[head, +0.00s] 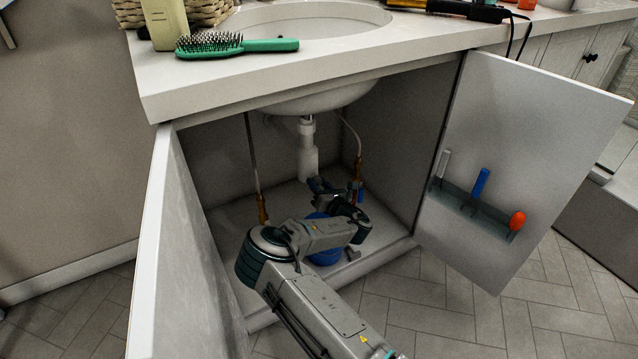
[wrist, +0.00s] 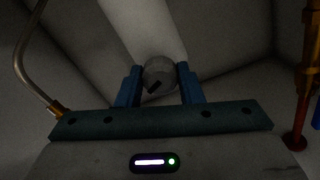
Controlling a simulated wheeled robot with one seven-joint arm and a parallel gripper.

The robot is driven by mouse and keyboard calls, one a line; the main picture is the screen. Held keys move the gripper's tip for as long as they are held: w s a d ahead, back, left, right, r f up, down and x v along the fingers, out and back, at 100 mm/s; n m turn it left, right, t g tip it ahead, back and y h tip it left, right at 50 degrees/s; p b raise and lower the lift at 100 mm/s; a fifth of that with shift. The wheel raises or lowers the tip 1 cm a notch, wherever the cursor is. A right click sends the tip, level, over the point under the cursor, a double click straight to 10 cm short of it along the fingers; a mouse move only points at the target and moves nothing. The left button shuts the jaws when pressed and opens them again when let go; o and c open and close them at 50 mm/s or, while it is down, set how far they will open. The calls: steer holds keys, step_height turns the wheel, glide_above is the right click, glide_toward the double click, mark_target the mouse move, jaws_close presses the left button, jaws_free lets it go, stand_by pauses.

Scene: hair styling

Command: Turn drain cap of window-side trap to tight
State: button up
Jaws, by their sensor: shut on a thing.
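The white trap (head: 308,160) hangs below the sink basin inside the open cabinet. In the wrist view the drain cap (wrist: 158,72), a round grey piece with a dark mark on its face, sits at the bottom end of the pale trap body (wrist: 150,25). My gripper (wrist: 159,88) has its two blue fingers on either side of the cap and is shut on it. In the head view my gripper (head: 318,186) is inside the cabinet just under the trap, and my arm partly hides that area. The cap cannot be made out in the head view.
A blue round container (head: 325,254) stands on the cabinet floor behind my arm. Supply pipes with brass valves stand left (head: 262,208) and right (head: 358,170) of the trap. The right cabinet door (head: 540,150) is open and carries a tool rack (head: 460,203). The left door (head: 175,260) is open too.

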steer(key=m+p, duration=0.1)
steer(key=m, duration=0.3)
steer(key=shift+r+m+p, duration=0.15)
steer(key=shift+m+p, duration=0.15)
steer(key=m+p, duration=0.1)
steer(key=m, duration=0.4)
steer(key=shift+d, duration=0.1)
steer(key=m, duration=1)
steer(key=m+b, duration=0.1)
steer(key=m, duration=0.4)
steer(key=shift+m+b, duration=0.3)
steer(key=shift+m, duration=0.1)
steer(key=m+b, duration=0.1)
steer(key=m, duration=0.4)
steer(key=shift+f, duration=0.2)
steer(key=m+b, duration=0.1)
steer(key=m, duration=0.5)
steer(key=shift+m+b, duration=0.5)
steer(key=shift+m, duration=1.7)
